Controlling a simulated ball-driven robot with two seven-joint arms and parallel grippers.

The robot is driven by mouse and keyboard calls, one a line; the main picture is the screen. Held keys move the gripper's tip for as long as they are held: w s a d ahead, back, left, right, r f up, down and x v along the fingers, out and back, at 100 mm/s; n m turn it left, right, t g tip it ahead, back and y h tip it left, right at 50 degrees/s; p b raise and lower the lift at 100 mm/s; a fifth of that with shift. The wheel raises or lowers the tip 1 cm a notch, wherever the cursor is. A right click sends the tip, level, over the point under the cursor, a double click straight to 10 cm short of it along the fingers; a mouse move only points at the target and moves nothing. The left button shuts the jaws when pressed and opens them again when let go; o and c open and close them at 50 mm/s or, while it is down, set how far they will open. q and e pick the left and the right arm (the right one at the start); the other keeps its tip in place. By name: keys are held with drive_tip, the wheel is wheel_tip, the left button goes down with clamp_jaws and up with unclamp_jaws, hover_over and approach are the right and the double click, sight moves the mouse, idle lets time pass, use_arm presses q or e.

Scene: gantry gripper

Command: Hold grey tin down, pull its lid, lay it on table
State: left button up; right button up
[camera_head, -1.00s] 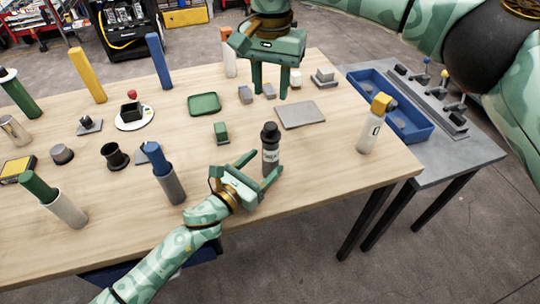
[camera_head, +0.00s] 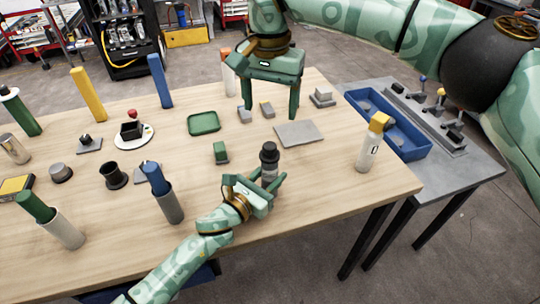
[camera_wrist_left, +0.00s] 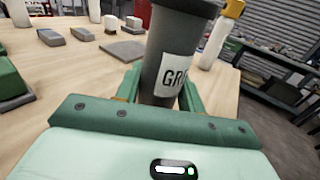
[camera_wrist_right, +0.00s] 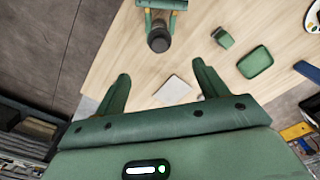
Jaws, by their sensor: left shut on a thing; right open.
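The grey tin (camera_head: 268,172) stands upright near the table's front edge with its dark lid (camera_head: 269,150) on. In the left wrist view the tin (camera_wrist_left: 168,65) shows a white label with the letters "GR" readable. My left gripper (camera_head: 268,180) is shut on the tin's body, below the lid, with a finger on each side. My right gripper (camera_head: 270,112) is open and empty, fingers down, above the table beyond the tin. In the right wrist view the tin's top (camera_wrist_right: 158,40) lies ahead of the open fingers, apart from them.
A flat grey plate (camera_head: 300,133) lies behind and right of the tin. A green block (camera_head: 221,152) and a blue-topped cylinder (camera_head: 162,190) stand to its left. A white bottle with a yellow top (camera_head: 369,145) stands at right. Bare wood (camera_head: 325,175) lies between tin and bottle.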

sight(270, 145)
wheel_tip(270, 145, down, 12)
drive_tip(key=m, duration=1.4)
drive_tip(key=shift+s+r+m, duration=0.1)
drive_tip(key=shift+r+m, duration=0.05)
drive_tip(key=shift+m, duration=0.25)
drive_tip(key=shift+c, duration=0.3)
drive_tip(key=c, duration=1)
